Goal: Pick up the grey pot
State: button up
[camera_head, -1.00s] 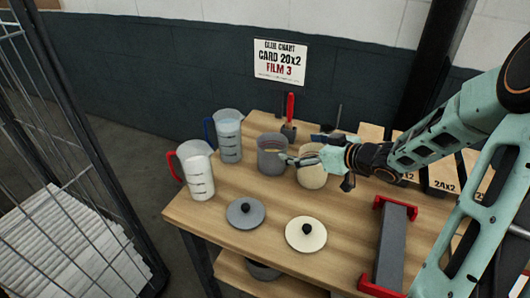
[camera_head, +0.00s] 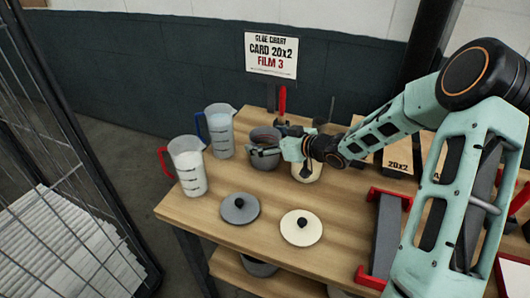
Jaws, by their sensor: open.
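The grey pot (camera_head: 264,157) stands upright on the wooden table, open at the top, between the blue-handled jug and the cream pot. My gripper (camera_head: 268,149) is at the pot's right side, with its fingers at about rim height and overlapping the pot in the picture. The jaws are open. Whether a finger touches the pot or reaches inside its rim cannot be told. The cream pot (camera_head: 308,174) is mostly hidden behind my gripper and wrist.
A blue-handled jug (camera_head: 220,133) and a red-handled jug (camera_head: 189,168) stand left of the grey pot. A grey lid (camera_head: 239,209) and a cream lid (camera_head: 301,229) lie in front. A red-ended grey block (camera_head: 386,238) and boxes (camera_head: 398,160) are at right.

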jog(key=shift+c, duration=0.4)
jog(key=shift+w, duration=0.1)
jog(key=c, duration=2)
